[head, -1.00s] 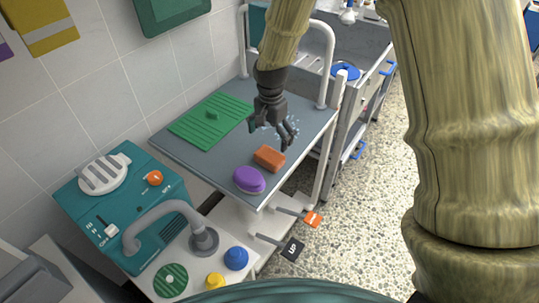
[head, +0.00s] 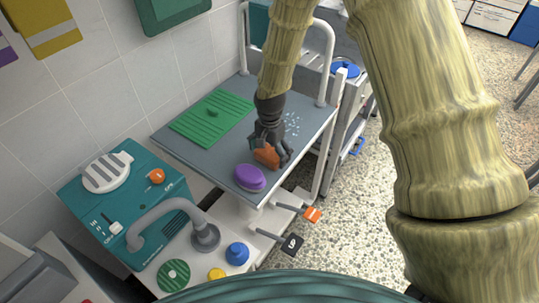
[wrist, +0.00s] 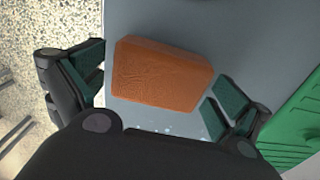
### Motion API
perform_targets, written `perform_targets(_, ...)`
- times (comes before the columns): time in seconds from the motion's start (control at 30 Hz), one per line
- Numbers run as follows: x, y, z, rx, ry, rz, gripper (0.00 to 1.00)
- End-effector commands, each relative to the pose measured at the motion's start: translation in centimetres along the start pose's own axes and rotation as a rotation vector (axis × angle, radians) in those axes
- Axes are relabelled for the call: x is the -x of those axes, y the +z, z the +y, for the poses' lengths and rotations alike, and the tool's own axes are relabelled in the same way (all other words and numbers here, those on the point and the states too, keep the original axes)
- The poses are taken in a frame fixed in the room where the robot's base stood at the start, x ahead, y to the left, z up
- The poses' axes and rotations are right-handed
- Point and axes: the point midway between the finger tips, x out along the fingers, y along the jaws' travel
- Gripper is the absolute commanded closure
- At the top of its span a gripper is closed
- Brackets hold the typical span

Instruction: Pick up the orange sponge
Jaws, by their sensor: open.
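The orange sponge (head: 266,156) lies on the grey table top (head: 225,160), partly covered by my gripper in the head view. My gripper (head: 270,155) is open and reaches down over it. In the wrist view the sponge (wrist: 160,76) sits between the two fingers of my gripper (wrist: 158,88), one on its left and one at its lower right. The right finger is very close to the sponge's edge; I cannot tell whether it touches. A small gap shows on the left side.
A purple oval item (head: 249,178) lies close by on the table's front corner. A green ribbed mat (head: 212,118) lies at the back left. A white rail (head: 331,60) rises at the table's far end. A teal machine (head: 125,205) stands at the left.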

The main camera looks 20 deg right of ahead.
Motion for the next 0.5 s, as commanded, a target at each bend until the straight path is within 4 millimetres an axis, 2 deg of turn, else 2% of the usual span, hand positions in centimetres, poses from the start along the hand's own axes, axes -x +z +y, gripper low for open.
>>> perform_targets(0.27, -0.15, 0.00, -0.01, 0.000, 0.000, 0.000, 0.02)
perform_targets(0.4, -0.14, 0.00, 0.00, 0.000, 0.000, 0.000, 0.27)
perform_targets(0.43, -0.14, 0.00, 0.00, 0.000, 0.000, 0.000, 0.32)
perform_targets(0.5, -0.14, 0.00, 0.00, 0.000, 0.000, 0.000, 0.32)
